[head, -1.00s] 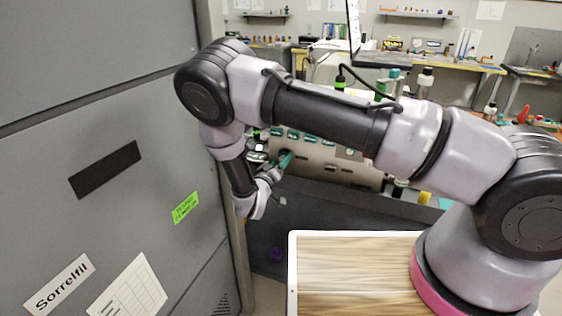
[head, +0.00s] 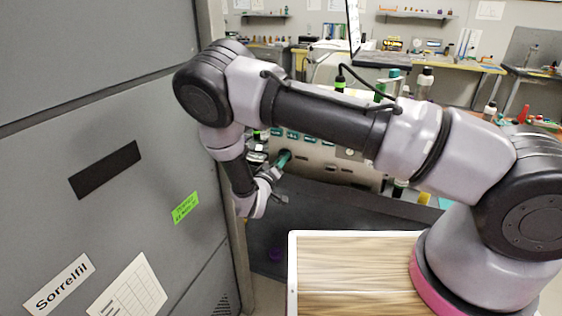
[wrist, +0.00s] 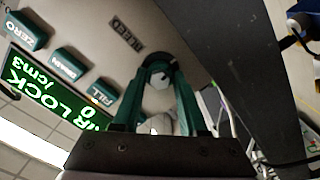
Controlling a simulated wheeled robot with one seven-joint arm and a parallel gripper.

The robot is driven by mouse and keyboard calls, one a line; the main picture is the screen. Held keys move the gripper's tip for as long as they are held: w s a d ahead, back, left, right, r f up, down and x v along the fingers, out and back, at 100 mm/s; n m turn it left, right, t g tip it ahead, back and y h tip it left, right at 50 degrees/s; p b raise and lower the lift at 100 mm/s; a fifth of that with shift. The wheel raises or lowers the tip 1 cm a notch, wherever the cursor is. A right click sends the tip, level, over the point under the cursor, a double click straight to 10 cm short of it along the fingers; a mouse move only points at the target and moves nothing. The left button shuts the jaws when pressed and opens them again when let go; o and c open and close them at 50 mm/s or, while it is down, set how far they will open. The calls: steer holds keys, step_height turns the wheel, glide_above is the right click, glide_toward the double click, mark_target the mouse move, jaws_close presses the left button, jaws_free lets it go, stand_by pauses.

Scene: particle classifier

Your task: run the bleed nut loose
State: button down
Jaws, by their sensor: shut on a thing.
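The bleed nut (wrist: 160,78) is a pale, faceted knob on the panel, just below the word BLEED, in the wrist view. The teal fingers of my gripper (wrist: 159,70) stand on both sides of it and are shut on it. Their tips reach the panel area, and part of the nut is hidden between them. In the head view my gripper (head: 284,159) shows as a small teal shape at the panel, and the nut cannot be made out there.
Teal FILL (wrist: 103,93) and DRAIN (wrist: 69,64) buttons and a lit green display (wrist: 40,90) lie left of the nut. A grey cabinet (head: 100,130) flanks my arm, and a wood-topped surface (head: 350,275) is in front.

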steer(key=n, duration=1.8)
steer(key=shift+n, duration=0.4)
steer(key=n, duration=0.4)
steer(key=shift+w, duration=0.1)
steer(key=n, duration=0.4)
steer(key=shift+r+n, duration=0.1)
steer(key=shift+n, duration=1.7)
